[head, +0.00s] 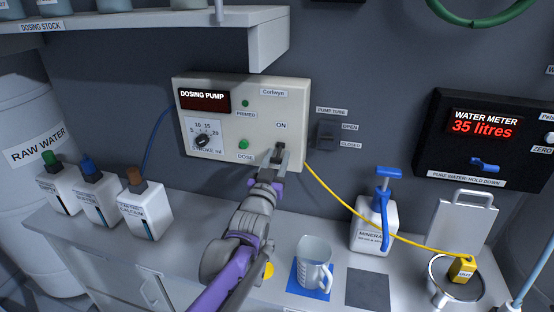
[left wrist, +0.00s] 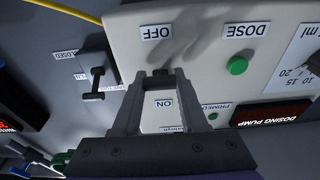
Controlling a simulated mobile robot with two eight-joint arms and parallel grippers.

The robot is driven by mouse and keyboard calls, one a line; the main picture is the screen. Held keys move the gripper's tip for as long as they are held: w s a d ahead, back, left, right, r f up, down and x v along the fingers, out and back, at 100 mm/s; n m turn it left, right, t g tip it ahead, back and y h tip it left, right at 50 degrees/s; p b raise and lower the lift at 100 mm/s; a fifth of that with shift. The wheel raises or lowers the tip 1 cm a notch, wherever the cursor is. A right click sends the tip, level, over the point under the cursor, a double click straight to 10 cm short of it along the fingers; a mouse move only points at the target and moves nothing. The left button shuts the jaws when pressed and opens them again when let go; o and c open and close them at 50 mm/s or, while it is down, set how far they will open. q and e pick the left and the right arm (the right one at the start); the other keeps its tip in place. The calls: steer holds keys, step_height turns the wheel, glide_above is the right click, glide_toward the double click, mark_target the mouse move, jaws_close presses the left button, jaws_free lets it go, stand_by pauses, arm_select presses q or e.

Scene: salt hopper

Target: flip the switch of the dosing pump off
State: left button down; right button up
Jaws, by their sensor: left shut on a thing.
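The dosing pump (head: 245,118) is a cream box on the back wall with a dark display, a dial and green buttons. It also shows upside down in the left wrist view (left wrist: 205,65). My left gripper (head: 278,156) is at the lower right of its face, just below the ON label. In the left wrist view my left gripper (left wrist: 161,76) lies between the OFF label and the ON label. It is shut on the pump's switch, which the fingers mostly hide, so its exact position cannot be told. My right gripper is not in view.
The pump tube valve (head: 325,135) with a dark lever is just right of the pump. A jug (head: 314,265) and a mineral bottle (head: 374,225) stand on the counter below. A shelf (head: 150,22) overhangs at upper left.

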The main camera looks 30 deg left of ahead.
arm_select(q)
steer(key=shift+c, duration=2.2)
jaws_free()
steer(key=shift+s, duration=0.1)
steer(key=v, duration=1)
steer(key=shift+s, duration=0.3)
steer(key=shift+d+f, duration=0.15)
steer(key=shift+d, duration=0.05)
steer(key=s+d+f+m+g+h, duration=0.1)
steer(key=s+d+f+g+h, duration=0.2)
steer(key=f, duration=0.5)
steer(key=s+d+f+m+g, duration=0.1)
steer(key=s+d+f+g, duration=0.3)
steer(key=f, duration=0.3)
steer(key=s+d+f+g+h, duration=0.1)
steer(key=s+d+f+g, duration=0.3)
steer(key=s+f, duration=0.5)
steer(key=s+g, duration=0.2)
steer(key=s, duration=0.1)
steer(key=shift+f+m+g, duration=0.35)
steer(key=shift+m+g, duration=0.05)
